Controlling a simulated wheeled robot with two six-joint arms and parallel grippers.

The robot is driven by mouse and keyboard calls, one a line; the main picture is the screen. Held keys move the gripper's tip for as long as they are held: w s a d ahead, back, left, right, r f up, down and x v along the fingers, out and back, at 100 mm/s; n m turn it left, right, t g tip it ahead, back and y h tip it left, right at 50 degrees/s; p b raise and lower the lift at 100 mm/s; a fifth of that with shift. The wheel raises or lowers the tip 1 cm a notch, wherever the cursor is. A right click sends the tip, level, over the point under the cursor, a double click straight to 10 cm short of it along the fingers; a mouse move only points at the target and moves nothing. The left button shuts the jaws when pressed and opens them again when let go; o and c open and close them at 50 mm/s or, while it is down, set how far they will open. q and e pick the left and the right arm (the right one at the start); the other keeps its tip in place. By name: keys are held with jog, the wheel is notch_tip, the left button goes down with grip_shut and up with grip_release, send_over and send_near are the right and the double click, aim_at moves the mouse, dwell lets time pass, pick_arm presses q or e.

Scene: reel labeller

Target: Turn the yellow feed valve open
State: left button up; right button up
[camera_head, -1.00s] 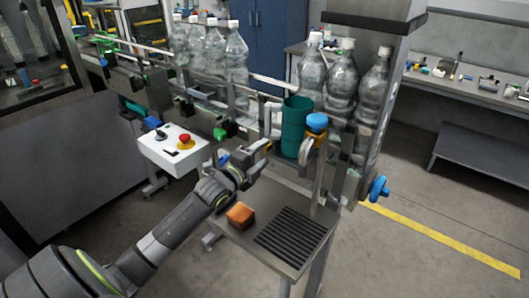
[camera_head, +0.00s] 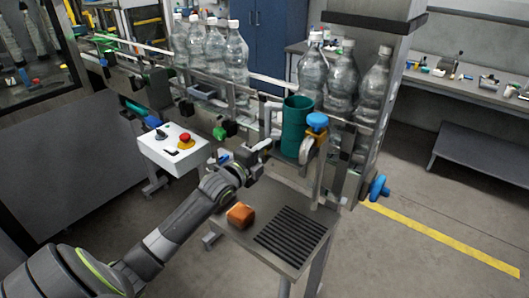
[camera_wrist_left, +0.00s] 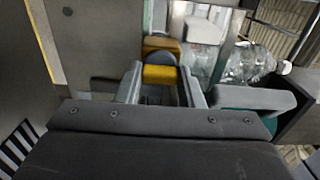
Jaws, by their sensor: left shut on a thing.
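The yellow feed valve handle (camera_wrist_left: 160,74) shows in the left wrist view as a short yellow bar between my fingers. My left gripper (camera_wrist_left: 160,88) is shut on it, one finger on each side. In the head view my left gripper (camera_head: 264,147) reaches the machine front, left of the dark green cup. The handle is mostly hidden there by the fingers, so its angle is hard to tell. My right gripper is in neither view.
A green cup (camera_head: 296,127) and a blue knob (camera_head: 317,121) stand close right of the gripper. A white control box (camera_head: 172,150) with a red button is on the left. An orange block (camera_head: 240,215) lies on the low table (camera_head: 238,238). Clear bottles (camera_head: 342,80) stand behind.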

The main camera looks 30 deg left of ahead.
pick_arm(q)
jog(key=shift+n, duration=0.3)
jog(key=n, duration=0.3)
jog(key=shift+n, duration=0.3)
jog(key=n+p, duration=0.1)
jog(key=n, duration=0.2)
jog(key=shift+n, duration=0.3)
jog(key=n+p, duration=0.2)
jog(key=n, duration=0.3)
jog(key=shift+n+p, duration=0.5)
jog(key=shift+n, duration=1.2)
jog(key=shift+f, duration=0.1)
jog(key=o, duration=1)
